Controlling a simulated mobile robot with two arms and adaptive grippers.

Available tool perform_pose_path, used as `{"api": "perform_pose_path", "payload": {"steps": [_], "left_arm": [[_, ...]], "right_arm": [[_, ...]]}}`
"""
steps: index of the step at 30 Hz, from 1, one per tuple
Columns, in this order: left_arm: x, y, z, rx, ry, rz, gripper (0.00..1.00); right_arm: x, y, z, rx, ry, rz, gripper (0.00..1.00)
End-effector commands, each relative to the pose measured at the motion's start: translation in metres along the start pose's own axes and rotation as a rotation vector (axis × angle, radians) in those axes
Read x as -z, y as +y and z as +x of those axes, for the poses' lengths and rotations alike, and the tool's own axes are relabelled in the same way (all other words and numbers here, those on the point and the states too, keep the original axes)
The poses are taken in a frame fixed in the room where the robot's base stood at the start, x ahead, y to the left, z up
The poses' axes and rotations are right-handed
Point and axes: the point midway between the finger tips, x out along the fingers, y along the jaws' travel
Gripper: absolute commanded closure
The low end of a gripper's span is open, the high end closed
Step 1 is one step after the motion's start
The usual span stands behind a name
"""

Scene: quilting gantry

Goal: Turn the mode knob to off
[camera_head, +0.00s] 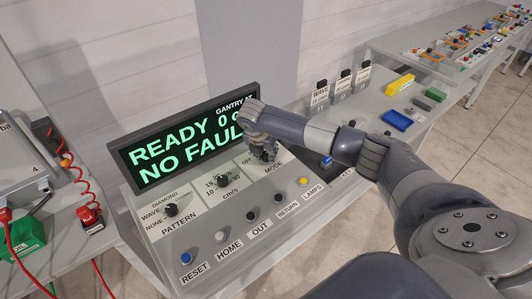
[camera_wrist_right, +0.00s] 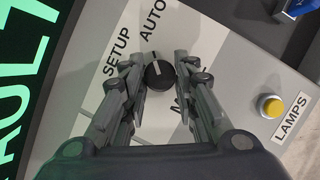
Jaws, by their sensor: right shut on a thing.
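The black mode knob (camera_wrist_right: 158,75) is on the grey control panel (camera_wrist_right: 205,60), with the labels SETUP and AUTO beside it in the right wrist view. A pale line on its top runs up the picture, towards the AUTO side. My right gripper (camera_wrist_right: 157,68) is shut on the knob, one finger on each side. In the head view my right gripper (camera_head: 263,150) comes down over the MODE area and hides most of the knob; the OFF label shows partly at its left. My left gripper is not in view.
A display (camera_head: 185,138) reading READY and NO FAULT stands behind the panel. The pattern knob (camera_head: 171,210) and speed knob (camera_head: 222,181) are left of my gripper. Several push buttons line the front, including yellow LAMPS (camera_head: 303,181) and blue RESET (camera_head: 186,258).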

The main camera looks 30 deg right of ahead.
Motion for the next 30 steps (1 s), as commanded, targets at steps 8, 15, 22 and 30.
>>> {"api": "perform_pose_path", "payload": {"steps": [8, 15, 22, 30], "left_arm": [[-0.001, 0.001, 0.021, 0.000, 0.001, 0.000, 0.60], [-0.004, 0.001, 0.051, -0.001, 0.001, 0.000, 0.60], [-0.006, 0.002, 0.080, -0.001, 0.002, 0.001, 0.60], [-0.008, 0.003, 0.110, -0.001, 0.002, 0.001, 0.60]], "right_arm": [[0.000, -0.001, 0.004, -0.050, -0.003, -0.114, 0.97], [0.001, -0.003, 0.006, -0.129, -0.004, -0.304, 0.97], [0.000, -0.004, 0.006, -0.212, -0.004, -0.505, 0.97], [-0.002, -0.005, 0.006, -0.310, -0.004, -0.741, 0.97]]}}
